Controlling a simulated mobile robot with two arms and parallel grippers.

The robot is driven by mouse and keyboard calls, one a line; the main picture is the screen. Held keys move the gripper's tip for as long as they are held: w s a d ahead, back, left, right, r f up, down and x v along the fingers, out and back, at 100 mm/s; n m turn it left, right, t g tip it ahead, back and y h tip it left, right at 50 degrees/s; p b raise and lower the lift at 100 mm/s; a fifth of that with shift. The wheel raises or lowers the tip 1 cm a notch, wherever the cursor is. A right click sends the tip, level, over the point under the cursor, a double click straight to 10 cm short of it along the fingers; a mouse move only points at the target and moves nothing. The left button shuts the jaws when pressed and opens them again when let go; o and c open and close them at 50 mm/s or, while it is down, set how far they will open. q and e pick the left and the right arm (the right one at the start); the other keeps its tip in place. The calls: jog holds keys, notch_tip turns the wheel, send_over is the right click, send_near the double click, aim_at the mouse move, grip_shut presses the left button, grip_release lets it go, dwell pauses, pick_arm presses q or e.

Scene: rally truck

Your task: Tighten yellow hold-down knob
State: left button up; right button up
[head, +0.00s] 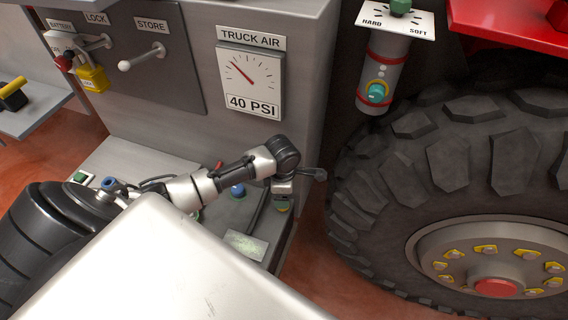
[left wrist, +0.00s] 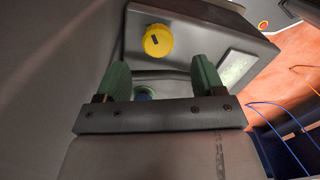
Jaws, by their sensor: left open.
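The yellow hold-down knob (left wrist: 157,40) shows in the left wrist view on a grey surface, just beyond the fingertips and near the middle of the gap between them. It has a dark mark on its face. My left gripper (left wrist: 162,78) is open, with its two green fingers spread apart and nothing between them; the knob looks apart from them. In the head view my left gripper (head: 283,203) points down over the right end of the low grey unit. The knob cannot be made out clearly there. My right gripper is not in view.
A grey panel with a TRUCK AIR gauge (head: 250,80) stands behind the arm. A large tyre (head: 440,160) is close on the right. A blue knob (head: 237,190) and a pale plate (head: 244,245) are on the low unit. A yellow padlock (head: 92,78) hangs at upper left.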

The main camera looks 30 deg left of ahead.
pick_arm(q)
notch_tip(320, 180, down, 4)
jog(key=shift+w+r, duration=0.1)
jog(key=shift+w, duration=0.05)
notch_tip(320, 180, down, 3)
jog(key=shift+f, duration=0.15)
jog(key=shift+w, duration=0.1)
jog(key=shift+c, duration=0.9)
jog(key=c, duration=0.7)
jog(key=shift+c, duration=0.3)
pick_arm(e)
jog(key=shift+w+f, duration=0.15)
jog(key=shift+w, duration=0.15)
